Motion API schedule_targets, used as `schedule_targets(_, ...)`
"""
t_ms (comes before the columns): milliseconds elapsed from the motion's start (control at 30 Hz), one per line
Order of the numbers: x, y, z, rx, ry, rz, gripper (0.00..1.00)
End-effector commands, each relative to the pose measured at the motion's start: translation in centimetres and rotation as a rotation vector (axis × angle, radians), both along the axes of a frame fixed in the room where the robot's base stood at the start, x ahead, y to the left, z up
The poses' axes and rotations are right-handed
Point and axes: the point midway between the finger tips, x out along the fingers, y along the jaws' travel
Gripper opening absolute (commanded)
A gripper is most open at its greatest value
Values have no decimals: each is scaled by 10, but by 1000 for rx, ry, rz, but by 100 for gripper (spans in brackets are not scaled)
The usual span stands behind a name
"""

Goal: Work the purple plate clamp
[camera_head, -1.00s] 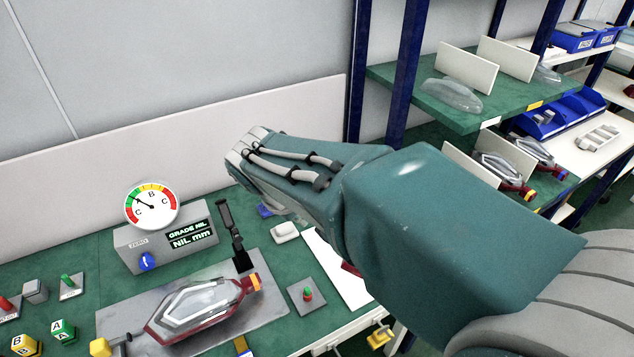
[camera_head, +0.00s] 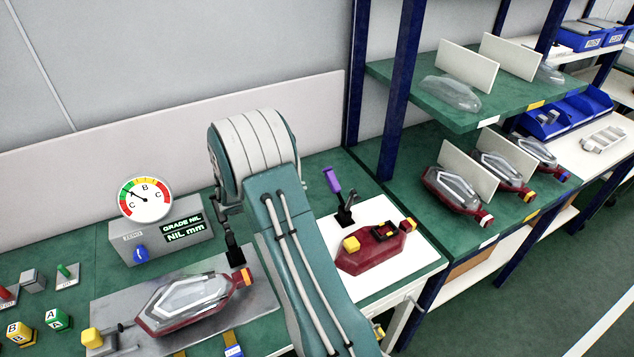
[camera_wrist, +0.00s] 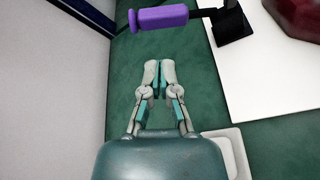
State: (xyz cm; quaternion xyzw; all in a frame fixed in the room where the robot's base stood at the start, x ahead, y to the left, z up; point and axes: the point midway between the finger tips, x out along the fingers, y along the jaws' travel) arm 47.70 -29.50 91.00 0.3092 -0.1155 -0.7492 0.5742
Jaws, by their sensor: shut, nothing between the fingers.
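The purple plate clamp (camera_head: 333,181) stands at the back left of the white plate on the green bench. Its purple grip is raised and leans to the left above a black base. In the wrist view, the purple grip (camera_wrist: 160,17) lies across the top, joined to a black clamp body (camera_wrist: 229,24). My gripper (camera_wrist: 159,65) is shut and empty, with its fingertips below the purple grip in the picture and apart from it. In the head view my arm hides the gripper.
A dark red lamp housing (camera_head: 372,251) with yellow parts sits on the white plate (camera_head: 421,262). A gauge box (camera_head: 163,240) and a lamp on a grey plate (camera_head: 262,293) are at the left. Blue rack posts (camera_head: 404,90) stand behind the clamp.

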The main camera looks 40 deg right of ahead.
Motion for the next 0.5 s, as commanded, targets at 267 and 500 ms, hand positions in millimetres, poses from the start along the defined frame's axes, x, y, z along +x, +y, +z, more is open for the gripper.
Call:
schedule_targets(267, 7, -16, -21, -41, 52, 38, 0)
schedule_targets(500, 1, -52, -32, -41, 52, 35, 0)
